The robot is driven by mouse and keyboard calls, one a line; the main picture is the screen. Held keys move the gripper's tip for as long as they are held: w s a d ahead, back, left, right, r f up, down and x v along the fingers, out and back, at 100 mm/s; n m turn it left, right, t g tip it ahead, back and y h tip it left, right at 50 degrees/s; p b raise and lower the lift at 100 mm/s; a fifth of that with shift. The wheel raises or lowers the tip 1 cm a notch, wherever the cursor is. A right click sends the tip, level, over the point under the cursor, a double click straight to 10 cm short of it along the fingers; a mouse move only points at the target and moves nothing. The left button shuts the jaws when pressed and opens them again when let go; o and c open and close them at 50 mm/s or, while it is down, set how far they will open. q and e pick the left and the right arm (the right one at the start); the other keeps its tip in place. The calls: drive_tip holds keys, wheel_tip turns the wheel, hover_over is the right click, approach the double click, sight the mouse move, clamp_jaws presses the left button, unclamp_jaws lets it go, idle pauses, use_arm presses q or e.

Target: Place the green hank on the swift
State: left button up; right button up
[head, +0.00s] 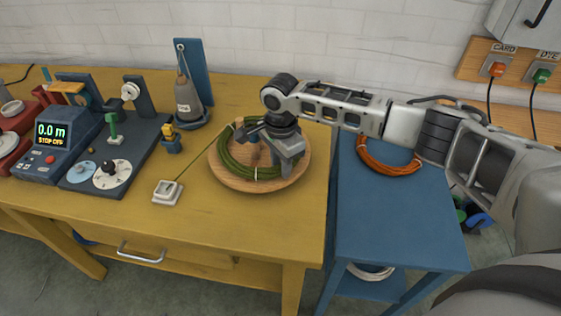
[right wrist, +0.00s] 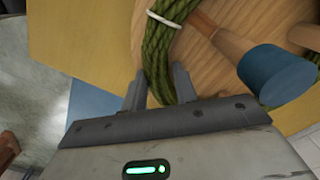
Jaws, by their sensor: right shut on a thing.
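The green hank (head: 238,161) is a ring of dark green wool with pale ties. It lies around the wooden round plate of the swift (head: 228,182) on the yellow table. My right gripper (head: 287,164) is over the right side of the plate and hides part of the hank. In the right wrist view the fingers (right wrist: 157,90) stand on both sides of the green strands (right wrist: 158,50), shut on them. A blue-capped peg (right wrist: 277,75) rises inside the ring. My left gripper is not in view.
A green strand runs from a small pale block (head: 166,192) towards the swift. A meter (head: 47,150) and a dial board (head: 112,160) stand at left, a grey cone (head: 187,97) behind. An orange hank (head: 388,168) lies on the blue side table (head: 400,220).

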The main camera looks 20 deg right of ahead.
drive_tip(key=o, duration=1)
drive_tip(key=shift+f, duration=0.1)
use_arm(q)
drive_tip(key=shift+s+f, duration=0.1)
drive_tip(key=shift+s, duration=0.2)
use_arm(e)
drive_tip(key=shift+o, duration=0.2)
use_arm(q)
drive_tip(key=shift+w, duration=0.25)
use_arm(e)
wheel_tip(320, 180, up, 12)
drive_tip(key=shift+r, duration=0.2)
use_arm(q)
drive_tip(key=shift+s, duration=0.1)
use_arm(e)
drive_tip(key=shift+f, duration=0.1)
